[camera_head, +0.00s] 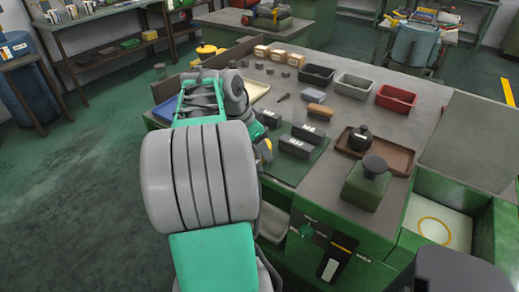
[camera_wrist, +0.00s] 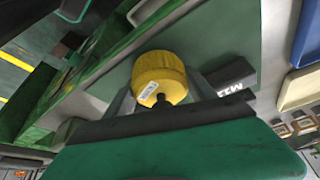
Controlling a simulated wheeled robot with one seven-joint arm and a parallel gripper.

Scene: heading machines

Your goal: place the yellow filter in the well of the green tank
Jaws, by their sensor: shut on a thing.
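The yellow filter (camera_wrist: 158,74) is a ribbed yellow cylinder with a small white label and a dark centre in the wrist view. My gripper (camera_wrist: 162,88) is shut on it, with a finger at each side. In the head view my arm hides most of the gripper; a small yellow patch (camera_head: 268,148) beside the arm may be the filter. The green tank (camera_head: 405,233) is at the lower right in the head view. Its open well (camera_head: 455,222) has a pale floor with a yellow ring, and no filter is in it.
A green box with a dark cap (camera_head: 367,186) and a brown tray (camera_head: 392,155) with a black-knobbed part stand left of the well. Dark labelled blocks (camera_head: 297,146) lie on a green mat. Grey and red bins (camera_head: 396,98) are farther back.

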